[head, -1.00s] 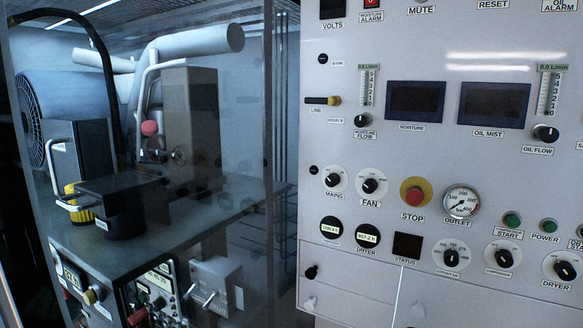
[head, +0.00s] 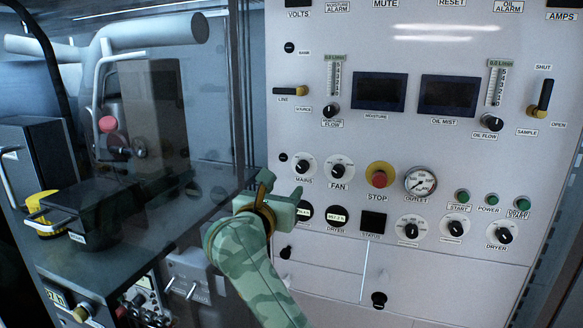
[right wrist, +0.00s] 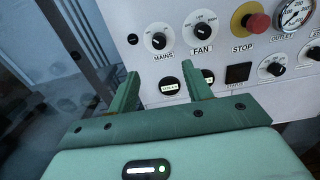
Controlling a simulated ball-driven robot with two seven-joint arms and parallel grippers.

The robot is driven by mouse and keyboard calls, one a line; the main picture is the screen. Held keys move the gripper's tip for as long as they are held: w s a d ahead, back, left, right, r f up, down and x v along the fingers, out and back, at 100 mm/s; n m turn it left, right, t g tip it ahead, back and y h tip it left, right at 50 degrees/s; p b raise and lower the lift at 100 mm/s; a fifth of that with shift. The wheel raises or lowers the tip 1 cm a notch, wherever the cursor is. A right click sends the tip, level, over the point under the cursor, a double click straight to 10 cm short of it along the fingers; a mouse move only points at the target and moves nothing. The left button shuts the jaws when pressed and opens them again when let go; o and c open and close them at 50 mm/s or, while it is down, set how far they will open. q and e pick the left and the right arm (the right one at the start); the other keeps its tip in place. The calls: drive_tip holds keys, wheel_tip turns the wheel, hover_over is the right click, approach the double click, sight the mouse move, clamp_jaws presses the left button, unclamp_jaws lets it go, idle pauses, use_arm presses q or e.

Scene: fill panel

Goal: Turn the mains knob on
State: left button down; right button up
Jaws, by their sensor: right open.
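The mains knob (head: 302,166) is a black knob on a round white dial, above the MAINS label on the light grey panel. It also shows in the right wrist view (right wrist: 158,41), just beyond the fingertips. Its white pointer mark points roughly up and left. My right gripper (head: 282,187) is in front of the panel, below and left of the knob, and apart from it. In the right wrist view its two green fingers (right wrist: 162,80) are spread, with nothing between them. My left gripper is not in view.
The fan knob (head: 339,168) is just right of the mains knob. Farther right are the red stop button (head: 379,179) and the outlet gauge (head: 420,181). Round dryer displays (head: 336,214) sit below. A clear pane and dark bench (head: 150,205) with equipment are at left.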

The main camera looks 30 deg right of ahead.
sight(301, 168)
drive_tip(key=p+x, duration=0.2)
drive_tip(key=x, duration=1.1)
drive_tip(key=shift+w+r, duration=0.1)
drive_tip(key=shift+w, duration=0.1)
drive_tip(key=shift+w+d, duration=0.1)
drive_tip(key=shift+d, duration=0.15)
drive_tip(key=shift+c, duration=0.3)
drive_tip(key=c, duration=0.9)
